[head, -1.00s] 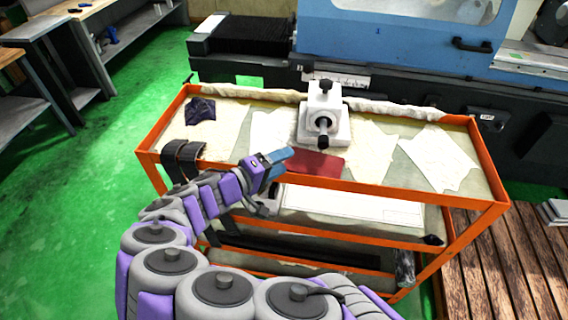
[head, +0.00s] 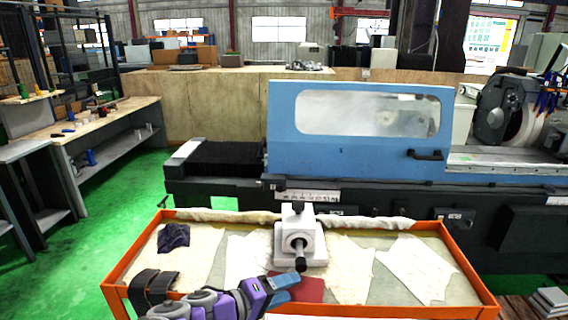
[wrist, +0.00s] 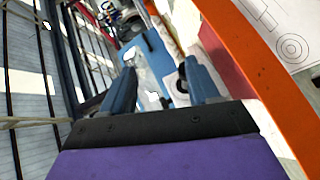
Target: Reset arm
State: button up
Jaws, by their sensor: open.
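My arm, purple and grey, shows at the bottom of the head view, mostly cut off by the frame edge. My gripper (head: 284,287) is at the front edge of the orange cart (head: 471,274), just left of a flat red item (head: 310,290). In the wrist view, the two blue fingers of my gripper (wrist: 160,82) stand apart with nothing between them. The cart's orange rim (wrist: 250,65) runs close along their right side in that view. A white fixture with a dark-handled screw (head: 300,238) stands on the cart behind my gripper.
A dark cloth (head: 173,238) and several pale sheets (head: 417,270) lie on the cart. A large blue grinder (head: 365,150) stands behind it. A workbench (head: 100,122) is at the left, with clear green floor (head: 95,240) between.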

jog(key=s+d+r+m+g+y, duration=0.1)
jog(key=s+d+r+m+g, duration=0.15)
jog(key=s+d+g, duration=0.6)
jog(key=s+d+r+m+g+y, duration=0.15)
jog(key=s+d+m, duration=0.3)
jog(key=d, duration=0.85)
jog(key=s+d+f+g+y, duration=0.15)
jog(key=s+y, duration=0.25)
jog(key=s, duration=0.6)
jog(key=s+a+f+n+y, duration=0.2)
jog(key=s+a+y, duration=0.3)
jog(key=s+a, duration=0.2)
jog(key=shift+s+a+f+t+y, duration=0.25)
jog(key=shift+s+t+y, duration=0.15)
jog(key=shift+s, duration=0.5)
